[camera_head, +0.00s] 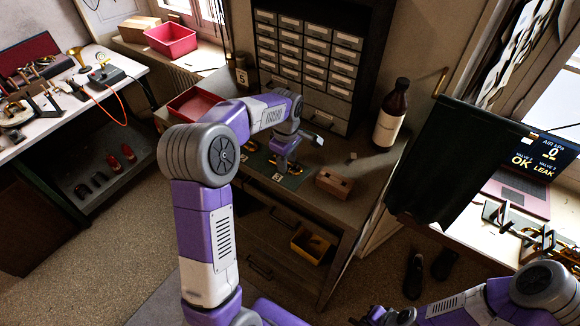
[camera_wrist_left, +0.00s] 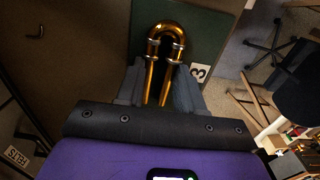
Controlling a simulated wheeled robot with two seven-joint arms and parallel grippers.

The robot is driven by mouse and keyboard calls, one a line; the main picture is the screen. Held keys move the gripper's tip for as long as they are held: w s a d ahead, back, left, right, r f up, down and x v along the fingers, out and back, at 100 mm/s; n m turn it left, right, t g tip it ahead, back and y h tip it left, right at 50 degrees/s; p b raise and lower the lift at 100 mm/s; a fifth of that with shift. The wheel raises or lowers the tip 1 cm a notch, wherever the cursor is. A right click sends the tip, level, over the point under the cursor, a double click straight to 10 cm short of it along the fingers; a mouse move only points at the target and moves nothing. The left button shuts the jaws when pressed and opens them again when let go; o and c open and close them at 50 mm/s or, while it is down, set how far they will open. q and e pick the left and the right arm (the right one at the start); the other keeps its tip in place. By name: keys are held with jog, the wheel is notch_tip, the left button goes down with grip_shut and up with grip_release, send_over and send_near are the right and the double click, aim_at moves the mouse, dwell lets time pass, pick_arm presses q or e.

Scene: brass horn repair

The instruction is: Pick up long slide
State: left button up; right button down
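A brass U-shaped slide (camera_wrist_left: 166,42) lies over the dark green mat (camera_wrist_left: 208,28), beside a white tag marked 3 (camera_wrist_left: 199,71). My left gripper (camera_wrist_left: 160,78) has a finger on either side of the slide's two legs, with the bend beyond the fingertips. The fingers are very close to the legs; I cannot tell whether they press on them. In the head view my left gripper (camera_head: 283,163) is low over the mat (camera_head: 291,183) on the drawer bench, and mostly hides the slide. My right arm (camera_head: 455,305) is at the lower right; its fingers are out of frame.
A wooden block (camera_head: 334,184) and a brown bottle (camera_head: 391,115) stand right of the mat. A red bin (camera_head: 195,103) is left, and a drawer cabinet (camera_head: 306,55) rises behind. A yellow bin (camera_head: 310,245) sits in an open drawer below. A dark cloth (camera_head: 445,155) hangs at right.

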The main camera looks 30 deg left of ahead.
pick_arm(q)
jog(key=c, duration=0.5)
notch_tip(320, 180, up, 10)
jog(key=shift+r, duration=0.1)
dwell(0.4)
